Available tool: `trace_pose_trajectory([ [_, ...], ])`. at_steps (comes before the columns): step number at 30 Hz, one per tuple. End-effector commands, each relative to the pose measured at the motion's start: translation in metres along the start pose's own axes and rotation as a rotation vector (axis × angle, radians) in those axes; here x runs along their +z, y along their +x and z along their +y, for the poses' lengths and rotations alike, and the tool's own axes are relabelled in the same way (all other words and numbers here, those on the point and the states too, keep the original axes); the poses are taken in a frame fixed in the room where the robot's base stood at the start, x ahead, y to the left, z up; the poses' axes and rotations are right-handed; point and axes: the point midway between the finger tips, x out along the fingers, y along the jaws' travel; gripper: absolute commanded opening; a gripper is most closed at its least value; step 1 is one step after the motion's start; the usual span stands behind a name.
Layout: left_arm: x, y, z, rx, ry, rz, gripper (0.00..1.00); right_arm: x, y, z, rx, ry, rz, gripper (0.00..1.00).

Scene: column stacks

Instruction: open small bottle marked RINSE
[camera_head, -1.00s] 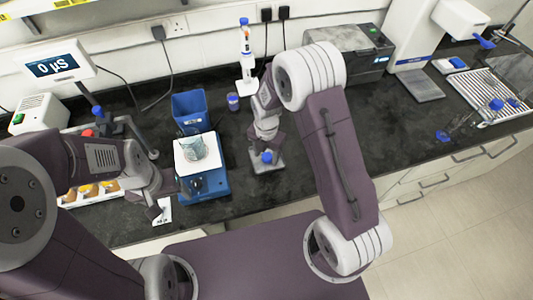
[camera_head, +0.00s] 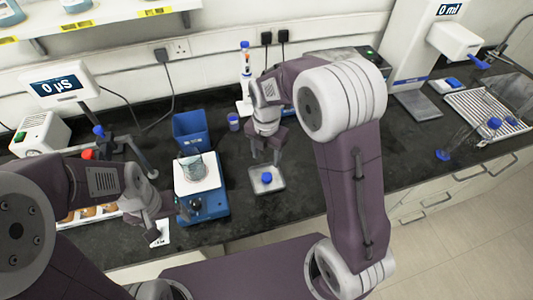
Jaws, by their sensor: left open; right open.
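A small blue-capped bottle (camera_head: 267,180) stands on a light square plate (camera_head: 277,186) near the front of the bench; its cap appears to be on. Another small blue-topped container (camera_head: 233,122) stands farther back. I cannot read a RINSE label on either. My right gripper (camera_head: 265,157) is open, pointing down just behind and above the bottle on the plate, and appears apart from it. My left gripper (camera_head: 158,222) is open and empty, low at the bench front, left of the blue stirrer.
A blue stirrer (camera_head: 203,205) carries a glass beaker (camera_head: 196,168), with a blue bin (camera_head: 188,128) behind it. A tall blue-capped bottle (camera_head: 245,75) stands at the wall. A rack with blue-capped items (camera_head: 495,123) is at right. The bench right of the plate is clear.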

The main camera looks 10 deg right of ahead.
Motion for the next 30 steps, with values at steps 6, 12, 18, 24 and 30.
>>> trace_pose_trajectory([
  [6, 0.0, 0.0, 0.0, 0.0, 0.0, 0.0, 0.74, 0.0, -0.013, 0.0, -0.001, 0.0, 0.001, 0.54],
  [12, 0.0, 0.0, 0.0, 0.0, 0.0, 0.0, 0.74, -0.005, -0.011, -0.021, 0.013, 0.348, -0.003, 0.54],
  [18, 0.0, 0.0, 0.0, 0.0, 0.0, 0.0, 0.74, -0.027, -0.002, -0.077, 0.061, 1.351, 0.01, 0.54],
  [24, 0.0, 0.0, 0.0, 0.0, 0.0, 0.0, 0.74, -0.049, 0.008, -0.119, 0.1, 2.142, 0.049, 0.54],
  [30, 0.0, 0.0, 0.0, 0.0, 0.0, 0.0, 0.74, -0.058, 0.012, -0.132, 0.113, 2.419, 0.071, 0.54],
])
